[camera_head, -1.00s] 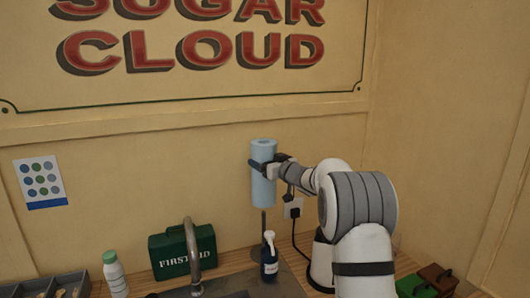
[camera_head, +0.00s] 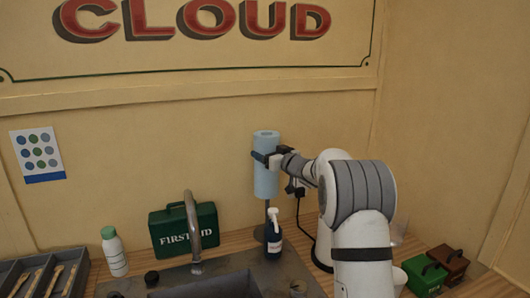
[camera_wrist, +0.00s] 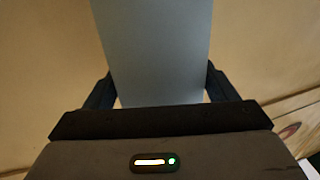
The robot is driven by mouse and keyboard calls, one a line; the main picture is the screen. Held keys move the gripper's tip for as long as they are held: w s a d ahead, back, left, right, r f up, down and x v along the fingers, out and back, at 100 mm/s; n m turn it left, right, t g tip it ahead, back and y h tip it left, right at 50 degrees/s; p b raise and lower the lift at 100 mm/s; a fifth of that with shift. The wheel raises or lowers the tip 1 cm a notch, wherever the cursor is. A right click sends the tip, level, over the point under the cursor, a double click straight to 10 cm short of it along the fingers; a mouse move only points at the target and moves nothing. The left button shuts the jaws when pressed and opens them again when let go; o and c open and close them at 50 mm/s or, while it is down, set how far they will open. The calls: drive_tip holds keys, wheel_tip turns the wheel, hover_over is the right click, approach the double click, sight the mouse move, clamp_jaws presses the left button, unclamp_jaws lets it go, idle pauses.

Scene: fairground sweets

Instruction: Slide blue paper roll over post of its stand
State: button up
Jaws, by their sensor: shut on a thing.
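The blue paper roll (camera_head: 265,168) is upright in front of the back wall, above the counter. My gripper (camera_head: 268,160) is shut around its side, and the wrist view shows the roll (camera_wrist: 155,50) between the two fingers (camera_wrist: 157,92). A thin dark post (camera_head: 267,206) of the stand shows directly below the roll's lower end, in line with it. I cannot tell how much of the post is inside the roll. The stand's foot is hidden behind a dark pump bottle (camera_head: 273,236).
A sink with a grey tap (camera_head: 194,235) is in front. A green first aid box (camera_head: 184,230), a white bottle (camera_head: 114,252) and a cutlery tray (camera_head: 42,275) are to the left. Small green (camera_head: 424,274) and brown boxes (camera_head: 449,261) stand at right. A plugged-in cable hangs behind my arm.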

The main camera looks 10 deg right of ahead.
sight(274, 187)
drive_tip(key=shift+f+b, duration=3.7)
drive_tip(key=shift+f, duration=2.2)
drive_tip(key=o, duration=1.1)
drive_tip(key=shift+s, duration=0.1)
drive_tip(key=b+v, duration=0.1)
drive_tip(key=v, duration=0.6)
drive_tip(key=shift+s+d+b, duration=0.2)
drive_tip(key=shift+s+b, duration=0.05)
drive_tip(key=shift+b, duration=0.05)
